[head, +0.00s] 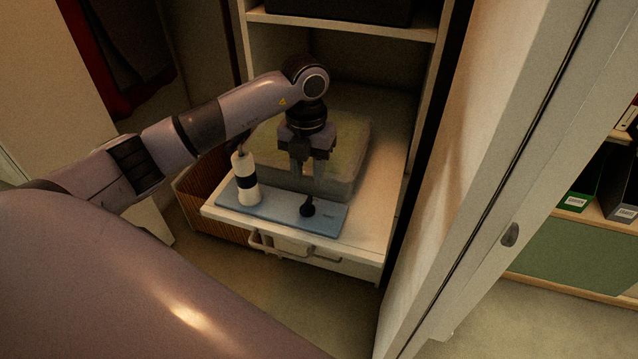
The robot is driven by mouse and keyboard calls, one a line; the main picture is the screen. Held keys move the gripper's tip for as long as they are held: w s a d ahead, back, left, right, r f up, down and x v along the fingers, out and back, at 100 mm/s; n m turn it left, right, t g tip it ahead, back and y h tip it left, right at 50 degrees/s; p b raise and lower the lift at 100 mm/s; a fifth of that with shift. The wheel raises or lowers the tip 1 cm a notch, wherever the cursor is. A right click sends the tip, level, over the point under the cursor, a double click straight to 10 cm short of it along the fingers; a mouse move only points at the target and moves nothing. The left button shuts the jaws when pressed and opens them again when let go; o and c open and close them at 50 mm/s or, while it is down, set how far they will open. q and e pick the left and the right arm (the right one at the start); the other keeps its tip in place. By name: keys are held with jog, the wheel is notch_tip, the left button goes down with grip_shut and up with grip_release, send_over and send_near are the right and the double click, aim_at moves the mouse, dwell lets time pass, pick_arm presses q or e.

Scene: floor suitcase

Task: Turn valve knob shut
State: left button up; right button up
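A small black knob (307,209) stands on a flat blue board (278,212) near the board's right end. A white upright cylinder with a black band (246,184) stands on the board's left part. I take the black knob for the valve knob, but its turn position is too small to tell. My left gripper (308,184) points down just above and behind the knob, with its two fingers apart. I cannot tell whether a finger touches the knob. My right gripper is not in view.
The board lies on a white low shelf (365,223) inside an open cabinet. A translucent lidded box (351,150) stands behind the board. A handle (285,250) sticks out below the shelf front. A door panel (480,160) stands at right, and a wicker basket (205,215) at left.

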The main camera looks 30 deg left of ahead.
aim_at(308, 200)
pick_arm(q)
jog(key=f, duration=0.7)
jog(key=shift+s, duration=0.25)
grip_shut()
